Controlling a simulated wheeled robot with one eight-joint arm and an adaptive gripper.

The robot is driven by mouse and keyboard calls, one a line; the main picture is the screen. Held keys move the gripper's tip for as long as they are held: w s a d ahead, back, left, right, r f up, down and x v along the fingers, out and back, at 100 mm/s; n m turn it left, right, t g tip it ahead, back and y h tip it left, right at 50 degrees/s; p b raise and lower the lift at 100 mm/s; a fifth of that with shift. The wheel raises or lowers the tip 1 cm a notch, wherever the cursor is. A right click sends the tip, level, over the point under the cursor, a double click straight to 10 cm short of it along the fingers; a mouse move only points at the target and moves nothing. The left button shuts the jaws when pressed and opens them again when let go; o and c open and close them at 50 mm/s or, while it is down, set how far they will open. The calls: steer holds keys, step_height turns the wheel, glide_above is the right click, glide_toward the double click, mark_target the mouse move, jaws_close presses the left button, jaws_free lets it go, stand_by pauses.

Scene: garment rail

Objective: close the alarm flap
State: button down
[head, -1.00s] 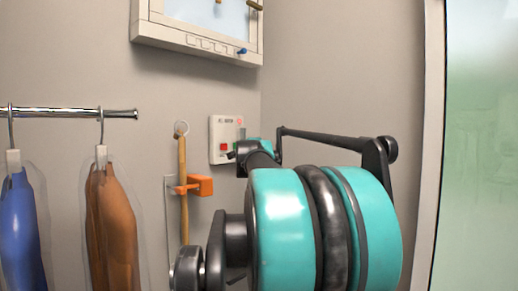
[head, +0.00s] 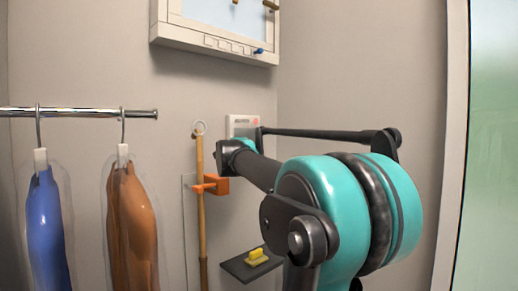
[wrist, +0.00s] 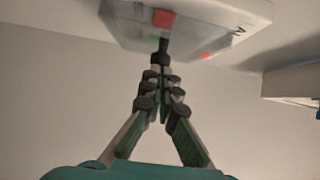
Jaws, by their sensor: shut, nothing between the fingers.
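The alarm box (head: 243,122) is a white unit on the wall. In the head view only its top shows; my arm covers the rest. In the wrist view the box (wrist: 225,18) is at the top, with a red square (wrist: 164,18) and a small red light (wrist: 206,56). I cannot make out the flap's outline or how far open it is. My gripper (wrist: 163,52) is shut and empty, its tips at the box's near edge just below the red square. I cannot tell whether they touch. In the head view my arm hides the fingertips.
A wooden stick (head: 200,215) hangs in an orange bracket (head: 216,185) left of the box. A dark shelf (head: 236,268) with a yellow item (head: 257,256) is below. A rail (head: 80,112) holds blue and brown garments at left. A framed panel (head: 210,40) is above.

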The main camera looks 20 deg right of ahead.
steer(key=shift+w+a+r, duration=0.2)
steer(key=shift+w+a, duration=1.4)
steer(key=shift+w, duration=0.1)
steer(key=shift+w, duration=0.1)
